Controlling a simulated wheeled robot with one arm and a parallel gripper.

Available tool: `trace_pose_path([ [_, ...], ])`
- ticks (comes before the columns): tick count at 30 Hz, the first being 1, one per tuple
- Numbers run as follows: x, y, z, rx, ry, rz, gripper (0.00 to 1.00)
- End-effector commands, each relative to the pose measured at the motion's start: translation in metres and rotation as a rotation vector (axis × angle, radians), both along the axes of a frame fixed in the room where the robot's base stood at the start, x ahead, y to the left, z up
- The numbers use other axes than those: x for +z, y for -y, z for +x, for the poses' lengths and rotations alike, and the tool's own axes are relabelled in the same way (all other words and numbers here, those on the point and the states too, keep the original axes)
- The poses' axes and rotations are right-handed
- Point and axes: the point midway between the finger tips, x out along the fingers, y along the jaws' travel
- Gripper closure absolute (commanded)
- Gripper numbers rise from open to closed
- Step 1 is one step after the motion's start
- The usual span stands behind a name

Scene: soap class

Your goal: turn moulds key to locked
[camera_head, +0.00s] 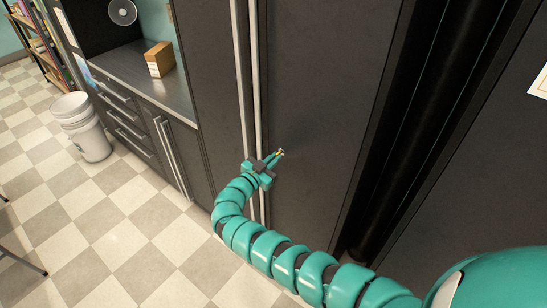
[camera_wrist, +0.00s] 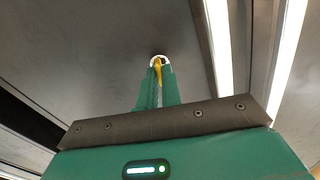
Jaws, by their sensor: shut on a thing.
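The key (camera_wrist: 158,66) is a small yellow piece in a pale round lock (camera_wrist: 154,60) on a dark cabinet door. In the head view the key (camera_head: 281,152) is a tiny yellowish spot on the tall dark door (camera_head: 320,120), right of two long vertical handles. My teal gripper (camera_wrist: 157,80) is shut on the key, its fingertips close to the door face. In the head view my gripper (camera_head: 276,157) reaches the door from the lower left. The fingers hide part of the key, and I cannot tell its exact turn angle. No lock marking is readable.
Two long vertical handles (camera_head: 254,80) run close beside my gripper. A counter (camera_head: 145,80) with a cardboard box (camera_head: 159,59) stands left, above drawers. White buckets (camera_head: 86,127) stand on the checkered floor (camera_head: 90,215), which is mostly clear at left.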

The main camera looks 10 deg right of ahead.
Motion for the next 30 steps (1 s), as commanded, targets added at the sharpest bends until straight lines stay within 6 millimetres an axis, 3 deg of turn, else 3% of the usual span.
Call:
trace_pose_path([
  [12,-0.0006,0.0005,0.0000,0.000,-0.140,-0.106,1.00],
  [28,-0.0020,0.0003,-0.0004,0.000,-0.157,-0.119,1.00],
  [30,-0.0019,0.0001,-0.0003,0.000,-0.157,-0.118,0.80],
])
